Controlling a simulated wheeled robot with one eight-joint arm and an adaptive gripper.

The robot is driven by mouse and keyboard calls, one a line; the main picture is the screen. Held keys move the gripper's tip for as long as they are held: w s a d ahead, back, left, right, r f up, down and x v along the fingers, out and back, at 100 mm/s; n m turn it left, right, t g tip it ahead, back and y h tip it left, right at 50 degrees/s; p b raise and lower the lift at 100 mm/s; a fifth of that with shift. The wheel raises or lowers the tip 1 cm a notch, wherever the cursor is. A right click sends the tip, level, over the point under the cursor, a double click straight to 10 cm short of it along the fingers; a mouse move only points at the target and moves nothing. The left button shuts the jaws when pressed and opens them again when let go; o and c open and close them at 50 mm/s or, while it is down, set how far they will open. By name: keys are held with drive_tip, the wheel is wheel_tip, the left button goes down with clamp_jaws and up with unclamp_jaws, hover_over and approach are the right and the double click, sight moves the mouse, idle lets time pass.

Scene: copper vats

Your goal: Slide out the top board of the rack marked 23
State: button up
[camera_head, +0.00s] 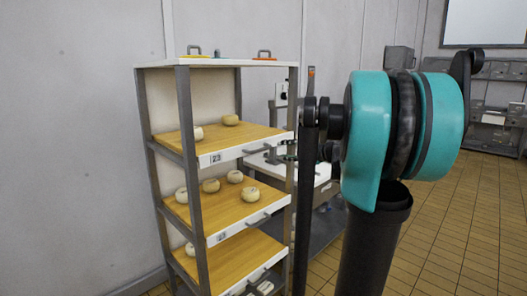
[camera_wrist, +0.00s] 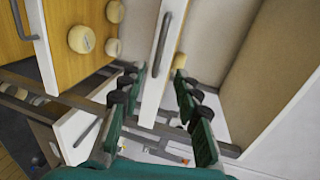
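The rack (camera_head: 187,120) stands left of my arm in the head view, with several wooden boards stacked in it. The top board (camera_head: 170,141) has a white front marked 23 with a grey handle (camera_head: 258,150); two pale round cheeses (camera_head: 230,119) lie on it. My gripper (camera_head: 285,150) is beside the right end of that front, partly hidden by my arm. In the wrist view my gripper (camera_wrist: 160,112) is open, its green fingers on either side of a white front (camera_wrist: 152,90) with a grey handle (camera_wrist: 161,45). The handle lies beyond the fingertips, apart from them.
Lower boards (camera_head: 232,213) hold more cheeses, and one shows with its handle at the wrist view's left (camera_wrist: 60,20). Several handled items (camera_head: 264,55) lie on the rack top. A white-topped bench (camera_head: 322,172) stands behind my arm. Tiled floor (camera_head: 440,230) is open at right.

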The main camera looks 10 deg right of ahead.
sight(262, 150)
drive_tip(key=x, duration=1.3)
drive_tip(key=shift+w+a, duration=0.1)
drive_tip(key=shift+a, duration=0.05)
drive_tip(key=shift+c, duration=0.6)
clamp_jaws()
